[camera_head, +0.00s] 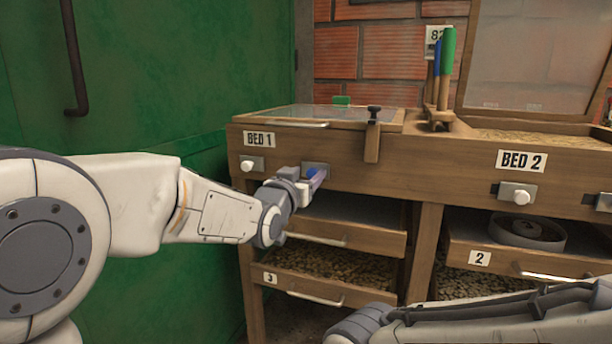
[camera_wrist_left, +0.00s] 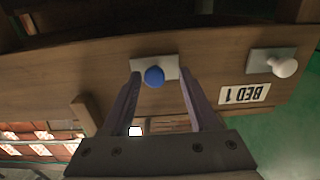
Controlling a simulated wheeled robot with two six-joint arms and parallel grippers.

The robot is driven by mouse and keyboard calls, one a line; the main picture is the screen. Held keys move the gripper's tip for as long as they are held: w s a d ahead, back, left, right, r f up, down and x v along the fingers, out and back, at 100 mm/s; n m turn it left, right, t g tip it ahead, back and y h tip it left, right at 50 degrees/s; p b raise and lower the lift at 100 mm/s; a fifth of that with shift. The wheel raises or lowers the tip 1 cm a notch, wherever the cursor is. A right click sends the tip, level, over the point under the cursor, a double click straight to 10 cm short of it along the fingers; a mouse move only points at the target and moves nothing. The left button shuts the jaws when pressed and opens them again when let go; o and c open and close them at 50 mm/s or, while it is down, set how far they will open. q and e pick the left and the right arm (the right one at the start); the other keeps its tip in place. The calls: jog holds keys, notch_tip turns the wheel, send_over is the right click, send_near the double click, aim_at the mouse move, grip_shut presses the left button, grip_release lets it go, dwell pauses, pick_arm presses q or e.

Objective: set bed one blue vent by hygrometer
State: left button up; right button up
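The blue vent knob (camera_wrist_left: 154,76) sits on a metal plate on the wooden front of bed one. In the left wrist view it is between my left gripper's fingers (camera_wrist_left: 158,78), with a gap on each side. In the head view my left gripper (camera_head: 317,178) is at that plate (camera_head: 311,167) and mostly hides the knob. The left fingers are apart and hold nothing. The BED 1 label (camera_head: 260,140) is left of the knob, above a white knob (camera_head: 246,166). My right arm shows at the lower right; its fingers are not visible. I cannot make out a hygrometer reading.
A glazed lid (camera_head: 330,114) covers bed one, with a black-topped wooden piece (camera_head: 372,135) at its front. Open drawers (camera_head: 340,236) lie below my left gripper. Bed two's white knob (camera_head: 515,194) is to the right. A green door (camera_head: 150,80) stands at the left.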

pick_arm(q)
jog(key=shift+d, duration=0.15)
jog(key=shift+s+a+r, duration=0.1)
jog(key=shift+s+a, duration=0.1)
jog(key=shift+s, duration=0.25)
jog(key=p+v, duration=0.2)
jog(key=v, duration=0.7)
jog(key=shift+s+p, duration=0.25)
jog(key=shift+p, duration=0.15)
jog(key=shift+a, duration=0.15)
